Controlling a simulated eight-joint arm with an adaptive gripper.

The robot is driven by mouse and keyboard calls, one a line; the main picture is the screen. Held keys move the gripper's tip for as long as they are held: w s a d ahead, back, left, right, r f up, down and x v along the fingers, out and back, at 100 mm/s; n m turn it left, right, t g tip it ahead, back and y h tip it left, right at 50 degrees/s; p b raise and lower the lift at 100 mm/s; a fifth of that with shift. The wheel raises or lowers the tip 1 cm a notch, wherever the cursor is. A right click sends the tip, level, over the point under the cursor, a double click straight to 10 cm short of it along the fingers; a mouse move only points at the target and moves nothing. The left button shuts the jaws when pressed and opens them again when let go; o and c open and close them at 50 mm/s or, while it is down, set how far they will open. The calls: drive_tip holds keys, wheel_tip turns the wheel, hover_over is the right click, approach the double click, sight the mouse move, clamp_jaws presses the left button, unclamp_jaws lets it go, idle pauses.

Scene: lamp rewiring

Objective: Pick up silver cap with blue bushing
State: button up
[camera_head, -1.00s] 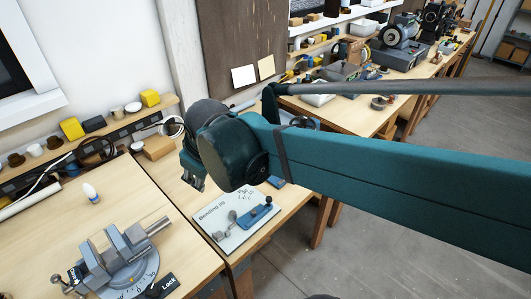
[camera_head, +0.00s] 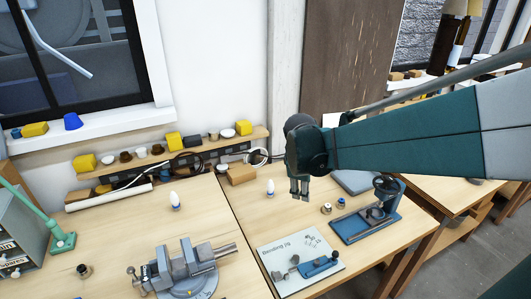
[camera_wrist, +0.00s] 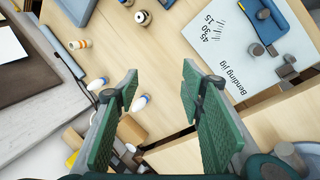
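A small silver cap with a bluish part (camera_head: 341,203) stands on the right-hand bench; its detail is too small to be sure. A similar cap with a brass-coloured part (camera_head: 326,208) stands just left of it. In the wrist view, the brass-coloured one (camera_wrist: 143,18) is near the top edge, and the bluish one (camera_wrist: 125,2) is cut off there. My gripper (camera_head: 299,192) hangs above the bench, left of both caps.
A bending jig sheet (camera_head: 295,271) lies in front, and a blue fixture (camera_head: 366,224) stands right of the caps. White bulbs stand at left (camera_head: 270,188) and farther left (camera_head: 174,200). A vise (camera_head: 188,268) occupies the left bench. A loaded shelf (camera_head: 220,142) runs along the wall.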

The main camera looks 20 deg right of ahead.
drive_tip(key=w+d+f+n+g+p, duration=0.1)
drive_tip(key=w+d+f+n, duration=0.15)
drive_tip(key=d, duration=0.35)
drive_tip(key=w+d+f+n+g+p, duration=0.1)
drive_tip(key=d+f, duration=0.2)
drive_tip(key=d, duration=0.2)
drive_tip(key=n+g+h+p, duration=0.1)
drive_tip(key=n+g+p, duration=0.1)
approach(342, 199)
drive_tip(key=f, duration=0.1)
drive_tip(key=shift+s+d+f+n, duration=0.3)
drive_tip(key=shift+d+f+n, duration=0.05)
drive_tip(key=shift+f, duration=0.2)
drive_tip(key=shift+x, duration=1.3)
drive_tip(key=shift+w+x, duration=0.2)
drive_tip(key=shift+x, duration=2.4)
drive_tip(key=c, duration=0.9)
